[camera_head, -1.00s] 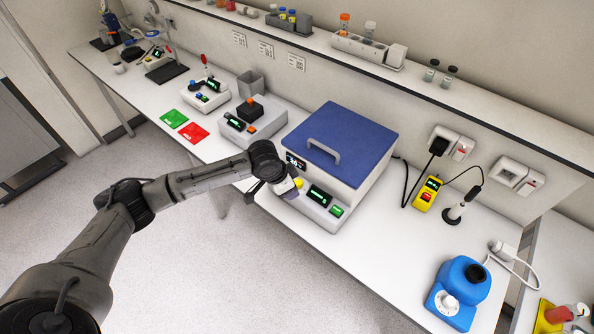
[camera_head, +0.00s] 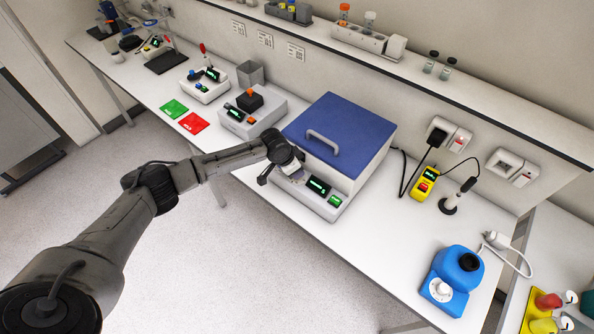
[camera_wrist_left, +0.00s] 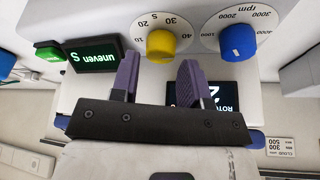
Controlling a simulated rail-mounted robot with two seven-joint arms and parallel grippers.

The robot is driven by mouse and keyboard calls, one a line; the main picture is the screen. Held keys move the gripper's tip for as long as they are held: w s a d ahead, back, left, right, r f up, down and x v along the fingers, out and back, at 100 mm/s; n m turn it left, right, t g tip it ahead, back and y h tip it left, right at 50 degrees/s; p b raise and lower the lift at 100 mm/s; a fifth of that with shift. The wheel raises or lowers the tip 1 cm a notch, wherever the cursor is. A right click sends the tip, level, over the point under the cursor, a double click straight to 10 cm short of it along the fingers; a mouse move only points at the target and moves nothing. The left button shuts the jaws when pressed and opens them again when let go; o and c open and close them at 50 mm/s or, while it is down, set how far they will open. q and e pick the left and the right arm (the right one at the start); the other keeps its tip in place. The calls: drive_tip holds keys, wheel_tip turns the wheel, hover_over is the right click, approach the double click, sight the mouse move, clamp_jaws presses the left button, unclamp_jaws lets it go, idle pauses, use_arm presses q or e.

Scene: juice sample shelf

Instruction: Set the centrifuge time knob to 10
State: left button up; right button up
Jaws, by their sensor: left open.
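The centrifuge (camera_head: 338,150) has a blue lid, which is closed. In the left wrist view, which is upside down, its yellow knob (camera_wrist_left: 161,43) sits on a white dial with numbers including 10, 20, 30 and 40. The knob's exact setting is not clear. My left gripper (camera_wrist_left: 159,64) is open, with purple-padded fingers on either side of the yellow knob's line and no visible grip on it. In the head view the left gripper (camera_head: 283,174) is at the centrifuge's front panel and hides the knob. My right gripper is not in view.
A blue rpm knob (camera_wrist_left: 237,41) and a lit display reading "uneven" (camera_wrist_left: 92,56) flank the yellow knob. A green button (camera_head: 335,200) is on the panel. A grey device (camera_head: 252,115) stands to the left, and a yellow meter (camera_head: 425,187) to the right.

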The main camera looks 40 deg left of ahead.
use_arm(q)
drive_tip(key=shift+x, duration=1.15)
drive_tip(key=shift+c, duration=0.2)
drive_tip(key=c, duration=0.6)
drive_tip(key=shift+o, duration=0.2)
drive_tip(key=shift+r+n+p, duration=0.15)
drive_tip(key=shift+n+p, duration=0.15)
drive_tip(key=shift+p, duration=0.2)
drive_tip(key=n+y+p, duration=0.1)
drive_tip(key=n+p, duration=0.1)
drive_tip(key=p, duration=0.1)
drive_tip(key=n+y+p, duration=0.1)
drive_tip(key=n+p, duration=0.2)
drive_tip(key=p, duration=0.1)
drive_tip(key=shift+d+r+n, duration=0.1)
drive_tip(key=shift+d+n, duration=0.1)
drive_tip(key=shift+n, duration=0.1)
drive_tip(key=n+y+p, duration=0.1)
drive_tip(key=n+p, duration=0.1)
drive_tip(key=n, duration=0.1)
drive_tip(key=shift+n+g+y+p, duration=0.3)
drive_tip(key=shift+n+y+p, duration=0.45)
drive_tip(key=shift+n, duration=0.75)
drive_tip(key=shift+f, duration=0.25)
